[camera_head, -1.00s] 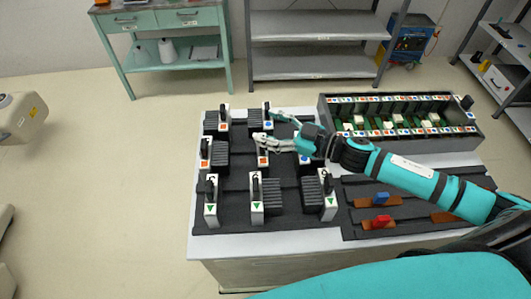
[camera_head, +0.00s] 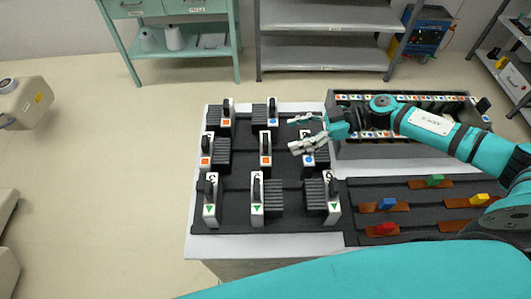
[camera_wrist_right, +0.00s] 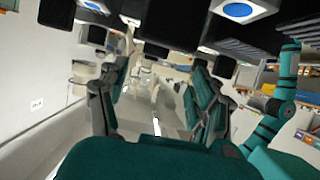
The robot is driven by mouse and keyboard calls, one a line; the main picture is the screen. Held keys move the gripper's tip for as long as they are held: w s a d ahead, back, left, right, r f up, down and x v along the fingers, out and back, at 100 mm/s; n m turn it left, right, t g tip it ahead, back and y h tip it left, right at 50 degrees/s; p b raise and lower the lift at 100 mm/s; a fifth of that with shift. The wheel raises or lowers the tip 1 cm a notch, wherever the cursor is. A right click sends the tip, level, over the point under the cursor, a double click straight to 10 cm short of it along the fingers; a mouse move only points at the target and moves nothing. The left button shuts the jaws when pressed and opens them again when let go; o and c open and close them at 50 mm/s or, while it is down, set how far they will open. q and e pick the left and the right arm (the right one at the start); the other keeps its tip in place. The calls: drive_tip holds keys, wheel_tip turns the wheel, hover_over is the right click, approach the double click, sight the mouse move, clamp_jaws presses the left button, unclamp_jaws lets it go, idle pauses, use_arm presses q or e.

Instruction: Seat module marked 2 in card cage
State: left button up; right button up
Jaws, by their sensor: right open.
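Several white-fronted modules with black handles and ribbed dark bodies stand on the dark mat (camera_head: 240,220). One with a green triangle (camera_head: 257,203) stands at the front middle; I cannot read its number, or the others, for certain, so I cannot tell which is marked 2. My right gripper (camera_head: 297,134) is open above and beside a blue-circle module (camera_head: 308,158), partly hiding it, and holds nothing visible. A blue circle (camera_wrist_right: 237,10) shows at the top of the wrist view, past the dark fingers. The card cage (camera_head: 370,152) is at the back right, partly covered by my right arm.
Red (camera_head: 387,229), blue (camera_head: 386,204), green (camera_head: 435,181) and yellow (camera_head: 480,200) handled pieces lie on a dark panel at the cart's right. A green bench (camera_head: 185,60) and grey shelves (camera_head: 325,48) stand behind.

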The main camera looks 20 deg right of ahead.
sight(270, 147)
drive_tip(key=x, duration=0.2)
drive_tip(key=p+x, duration=0.1)
drive_tip(key=x, duration=0.2)
drive_tip(key=p+x, duration=0.1)
drive_tip(key=x, duration=0.1)
drive_tip(key=shift+w+a+f, duration=0.15)
drive_tip(key=shift+w+f, duration=0.1)
drive_tip(key=shift+w, duration=0.2)
drive_tip(key=shift+a+f, duration=0.15)
clamp_jaws()
